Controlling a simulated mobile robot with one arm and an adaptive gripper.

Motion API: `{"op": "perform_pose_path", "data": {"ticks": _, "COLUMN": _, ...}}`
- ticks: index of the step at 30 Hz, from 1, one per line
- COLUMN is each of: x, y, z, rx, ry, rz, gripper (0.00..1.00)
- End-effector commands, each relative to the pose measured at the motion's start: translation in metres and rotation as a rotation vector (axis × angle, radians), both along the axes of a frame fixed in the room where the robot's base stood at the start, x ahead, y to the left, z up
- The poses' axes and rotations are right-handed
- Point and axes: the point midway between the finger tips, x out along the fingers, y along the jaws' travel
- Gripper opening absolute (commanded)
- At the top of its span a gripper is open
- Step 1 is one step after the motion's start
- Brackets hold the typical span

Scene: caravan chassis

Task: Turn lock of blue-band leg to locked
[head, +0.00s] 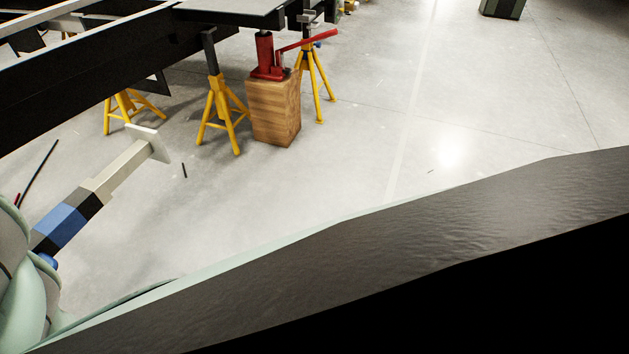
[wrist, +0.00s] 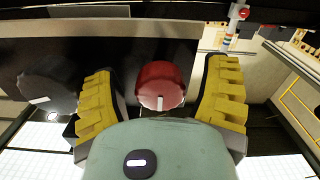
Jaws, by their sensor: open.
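The blue-band leg (head: 100,192) slants in the left of the head view, with a blue band, a dark section, a beige tube and a white foot plate. Its lower-left end is hidden behind my pale green arm. In the wrist view a round red knob (wrist: 160,82) with a short upright white mark lies between the fingers. I cannot tell for certain that it is this leg's lock. My gripper (wrist: 160,70) is open, with one yellow ribbed finger on each side of the knob and a visible gap to both. The gripper is not seen in the head view.
A dark disc with a white mark (wrist: 47,92) is left of the left finger. In the head view, yellow stands (head: 221,105) and a red jack (head: 266,58) on a wood block (head: 273,112) are under the black chassis beam (head: 90,62). Open floor lies right.

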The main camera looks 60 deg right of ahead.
Motion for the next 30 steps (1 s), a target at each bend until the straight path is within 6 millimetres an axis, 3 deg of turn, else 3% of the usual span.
{"op": "perform_pose_path", "data": {"ticks": 4, "x": -0.0003, "y": -0.0002, "z": -0.0001, "rx": 0.000, "ry": 0.000, "rz": 0.000, "gripper": 0.77}}
{"op": "perform_pose_path", "data": {"ticks": 24, "x": -0.0002, "y": -0.0004, "z": 0.0000, "rx": -0.001, "ry": 0.000, "rz": -0.001, "gripper": 0.08}}
{"op": "perform_pose_path", "data": {"ticks": 30, "x": 0.0000, "y": -0.0006, "z": -0.0004, "rx": 0.009, "ry": 0.002, "rz": -0.001, "gripper": 0.06}}
